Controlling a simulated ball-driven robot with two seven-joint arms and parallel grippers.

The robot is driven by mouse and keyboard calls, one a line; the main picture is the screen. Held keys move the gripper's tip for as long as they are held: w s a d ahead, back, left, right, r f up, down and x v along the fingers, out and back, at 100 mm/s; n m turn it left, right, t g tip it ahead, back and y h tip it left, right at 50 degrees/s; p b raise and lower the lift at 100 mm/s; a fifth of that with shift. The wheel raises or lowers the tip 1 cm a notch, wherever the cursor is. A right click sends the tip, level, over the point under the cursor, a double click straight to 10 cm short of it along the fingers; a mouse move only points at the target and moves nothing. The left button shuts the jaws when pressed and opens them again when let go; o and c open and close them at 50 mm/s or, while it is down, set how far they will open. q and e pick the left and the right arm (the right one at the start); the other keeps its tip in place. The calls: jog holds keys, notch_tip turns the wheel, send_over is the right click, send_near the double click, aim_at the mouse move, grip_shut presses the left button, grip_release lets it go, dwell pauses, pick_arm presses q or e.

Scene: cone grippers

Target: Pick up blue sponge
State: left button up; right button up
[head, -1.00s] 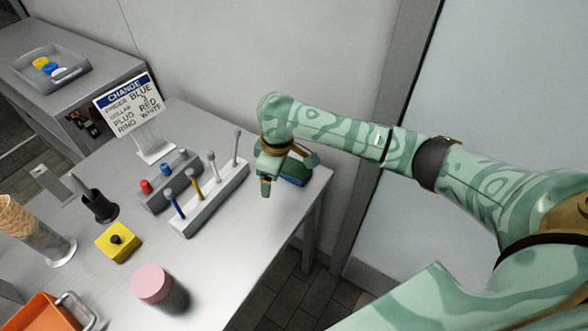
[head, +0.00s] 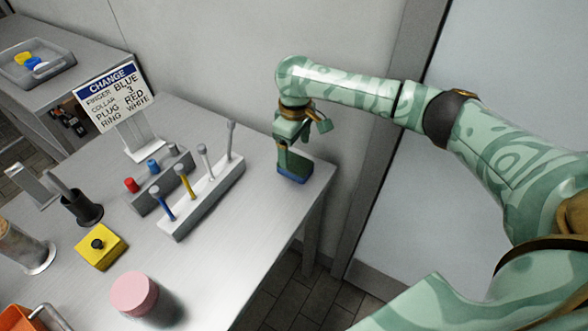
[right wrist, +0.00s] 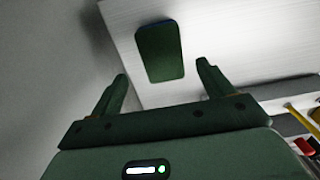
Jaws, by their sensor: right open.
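The sponge (head: 294,178), blue below with a dark green top, lies flat near the table's far right corner. In the right wrist view the sponge (right wrist: 160,54) shows mostly its green face, with a thin blue edge, ahead of the gap between the fingers. My right gripper (head: 301,132) is above the sponge in the head view and hides part of it. In the right wrist view its two fingers (right wrist: 161,76) are apart with nothing between them. My left gripper is not in view.
A white rack (head: 212,197) with several coloured rods stands left of the sponge, beside a grey block (head: 150,195) with plugs. A sign (head: 112,97) stands behind. A wall is close behind the sponge, and the table edge is close on its right.

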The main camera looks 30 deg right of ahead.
aim_at(295, 163)
jog(key=f+b, duration=0.2)
jog(key=f, duration=0.1)
jog(key=f+b, duration=0.1)
jog(key=f, duration=0.1)
jog(key=shift+s+a+f, duration=0.1)
jog(key=shift+s+f, duration=0.1)
jog(key=shift+s, duration=0.05)
jog(key=shift+r, duration=0.2)
jog(key=shift+c, duration=0.3)
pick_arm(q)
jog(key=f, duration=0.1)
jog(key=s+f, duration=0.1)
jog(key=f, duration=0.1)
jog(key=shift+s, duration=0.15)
pick_arm(e)
jog(key=c, duration=1)
